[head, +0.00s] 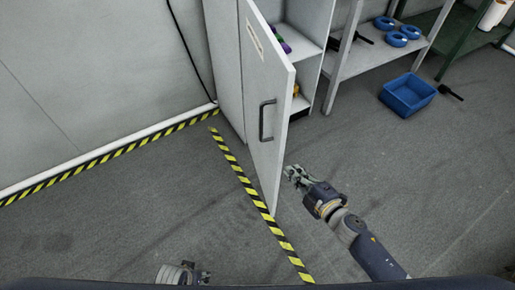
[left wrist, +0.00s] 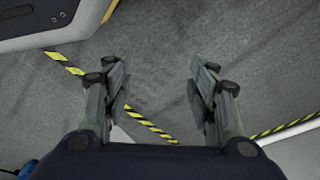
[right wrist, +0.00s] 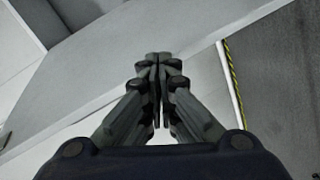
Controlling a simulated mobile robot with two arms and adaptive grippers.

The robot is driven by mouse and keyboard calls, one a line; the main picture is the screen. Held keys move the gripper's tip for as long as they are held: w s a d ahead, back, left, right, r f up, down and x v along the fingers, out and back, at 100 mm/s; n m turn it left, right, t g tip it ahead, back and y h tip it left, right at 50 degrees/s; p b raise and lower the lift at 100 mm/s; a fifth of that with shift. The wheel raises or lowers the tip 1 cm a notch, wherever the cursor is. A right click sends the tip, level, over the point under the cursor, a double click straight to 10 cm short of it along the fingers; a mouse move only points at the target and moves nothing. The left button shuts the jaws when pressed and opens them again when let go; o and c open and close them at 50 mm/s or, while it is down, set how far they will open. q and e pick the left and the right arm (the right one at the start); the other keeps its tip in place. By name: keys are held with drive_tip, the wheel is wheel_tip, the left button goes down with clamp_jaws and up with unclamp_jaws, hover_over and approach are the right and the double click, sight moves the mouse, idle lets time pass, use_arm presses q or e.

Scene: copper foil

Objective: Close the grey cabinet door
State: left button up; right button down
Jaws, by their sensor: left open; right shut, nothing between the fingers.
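The grey cabinet door (head: 262,85) stands open in the head view, swung out from the cabinet toward me. Its face with the dark bar handle (head: 267,120) and a label is visible. My right gripper (head: 288,172) is shut and empty, just right of the door near its free edge. In the right wrist view its closed fingertips (right wrist: 158,58) point at a pale grey panel (right wrist: 130,50); I cannot tell whether they touch it. My left gripper (head: 203,274) is at the bottom edge of the head view, away from the door. Its fingers (left wrist: 160,85) are open and empty over the floor.
The cabinet's shelves (head: 300,42) hold small coloured items. A grey rack (head: 365,58) with blue rolls stands to the right. A blue bin (head: 408,95) sits on the floor beside a dark tool (head: 450,92). Yellow-black tape (head: 240,180) crosses the floor. Floor right of my right arm is clear.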

drive_tip(key=s+a+r+n+y+b, duration=0.3)
drive_tip(key=a+r+n+y, duration=0.2)
drive_tip(key=a+r+n, duration=0.4)
use_arm(q)
drive_tip(key=shift+t, duration=0.3)
drive_tip(key=shift+w+d+r, duration=0.1)
drive_tip(key=shift+w+r, duration=0.35)
drive_tip(key=shift+r, duration=0.35)
drive_tip(key=shift+w+d+r, duration=0.1)
drive_tip(key=shift+w+r, duration=0.4)
drive_tip(key=shift+r, duration=0.3)
drive_tip(key=shift+w+r, duration=0.45)
drive_tip(key=shift+r, duration=0.35)
use_arm(e)
drive_tip(key=w+a+r+m, duration=0.1)
drive_tip(key=w+a, duration=0.1)
drive_tip(key=w, duration=0.6)
drive_tip(key=shift+w+a+r+g, duration=0.15)
drive_tip(key=shift+w+r+g, duration=0.1)
drive_tip(key=shift+w+g, duration=0.15)
